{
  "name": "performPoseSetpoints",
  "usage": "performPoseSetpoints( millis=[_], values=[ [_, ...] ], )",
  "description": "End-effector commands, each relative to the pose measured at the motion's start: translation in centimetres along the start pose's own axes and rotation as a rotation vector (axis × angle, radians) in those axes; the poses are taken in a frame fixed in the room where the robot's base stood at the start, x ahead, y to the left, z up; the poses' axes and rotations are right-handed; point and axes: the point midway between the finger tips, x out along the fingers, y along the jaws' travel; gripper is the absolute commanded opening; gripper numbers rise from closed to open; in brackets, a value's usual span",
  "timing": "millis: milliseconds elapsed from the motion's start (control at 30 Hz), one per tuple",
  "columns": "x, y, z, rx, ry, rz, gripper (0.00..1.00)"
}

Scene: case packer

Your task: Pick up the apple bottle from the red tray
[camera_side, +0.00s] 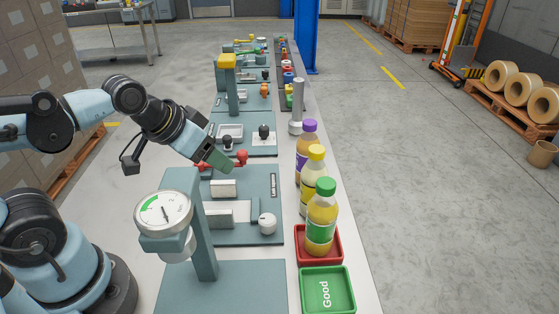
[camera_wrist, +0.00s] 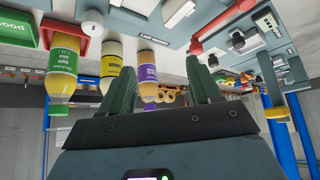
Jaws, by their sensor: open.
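The apple bottle (camera_side: 321,217) has a green cap and green label and holds yellow juice. It stands upright in the red tray (camera_side: 336,259), nearest the side camera in a row of bottles. In the wrist view, which looks upside down, the apple bottle (camera_wrist: 62,68) is at the left, below the red tray (camera_wrist: 66,20). My gripper (camera_side: 222,166) is over the teal bench panels, to the left of the bottles and apart from them. In the wrist view its two fingers (camera_wrist: 163,82) are spread with nothing held between them.
A yellow-capped bottle (camera_side: 312,182) and a purple-capped bottle (camera_side: 307,150) stand just behind the apple bottle. A green "Good" tray (camera_side: 327,291) lies in front, empty.

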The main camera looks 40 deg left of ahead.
Motion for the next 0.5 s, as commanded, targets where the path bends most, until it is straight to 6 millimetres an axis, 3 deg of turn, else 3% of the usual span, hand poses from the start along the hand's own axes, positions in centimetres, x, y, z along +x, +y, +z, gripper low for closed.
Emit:
performPoseSetpoints(
  millis=[267,500],
  values=[
    [1.1,4.7,0.3,0.199,0.017,0.311,0.63],
    [-0.2,9.3,-1.4,0.441,0.264,0.634,0.63]
  ],
)
